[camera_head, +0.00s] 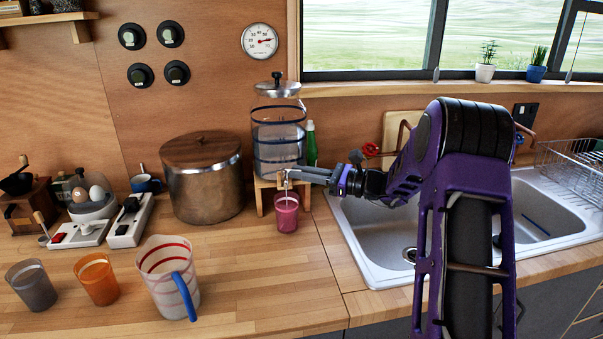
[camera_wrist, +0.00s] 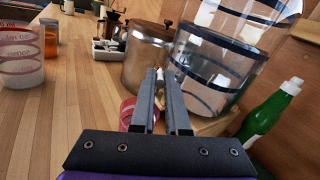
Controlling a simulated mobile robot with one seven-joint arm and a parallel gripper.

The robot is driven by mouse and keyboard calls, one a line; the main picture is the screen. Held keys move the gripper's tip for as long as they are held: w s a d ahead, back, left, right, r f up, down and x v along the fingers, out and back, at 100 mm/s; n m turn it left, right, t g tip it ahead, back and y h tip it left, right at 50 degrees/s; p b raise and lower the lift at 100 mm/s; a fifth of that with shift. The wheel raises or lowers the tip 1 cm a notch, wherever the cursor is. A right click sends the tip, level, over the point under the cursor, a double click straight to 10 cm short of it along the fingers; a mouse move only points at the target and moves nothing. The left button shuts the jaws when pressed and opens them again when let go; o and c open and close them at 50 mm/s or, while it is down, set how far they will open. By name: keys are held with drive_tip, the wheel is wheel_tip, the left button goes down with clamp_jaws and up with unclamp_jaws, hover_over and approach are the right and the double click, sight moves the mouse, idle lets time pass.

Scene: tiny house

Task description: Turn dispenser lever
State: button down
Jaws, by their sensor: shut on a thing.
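The glass dispenser (camera_head: 277,135) with blue bands and a metal lid stands on a small wooden stand at the back of the counter. It also shows large in the wrist view (camera_wrist: 215,75). My gripper (camera_head: 290,175) reaches in from the right and is shut on the dispenser lever (camera_wrist: 159,72) at the front. The fingers hide most of the lever. A pink-red cup (camera_head: 287,217) stands below the spout. A thin pale vertical line shows between spout and cup; I cannot tell whether it is water or part of the tap.
A metal pot with a wooden lid (camera_head: 202,182) stands just left of the dispenser. A green bottle (camera_head: 312,146) is close on its right. The sink (camera_head: 375,245) lies right. A measuring jug (camera_head: 168,280) and orange cup (camera_head: 97,280) stand front left.

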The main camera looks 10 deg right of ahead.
drive_tip(key=shift+w+d+f+n+g+y+p, duration=0.1)
drive_tip(key=shift+w+n+g+y+p, duration=0.35)
drive_tip(key=shift+n+g, duration=0.75)
drive_tip(key=shift+w+d+r+n+g+y+p, duration=0.15)
drive_tip(key=shift+w+n+g+y+p, duration=0.45)
drive_tip(key=shift+g, duration=1.05)
drive_tip(key=shift+w+d+f+n+g+y+p, duration=0.15)
drive_tip(key=shift+n+g+y+p, duration=0.2)
drive_tip(key=shift+n+g, duration=0.95)
drive_tip(key=shift+g, duration=0.75)
drive_tip(key=c, duration=0.9)
unclamp_jaws()
wheel_tip(320, 180, up, 10)
drive_tip(key=shift+r+p, duration=0.1)
drive_tip(key=shift+p, duration=0.3)
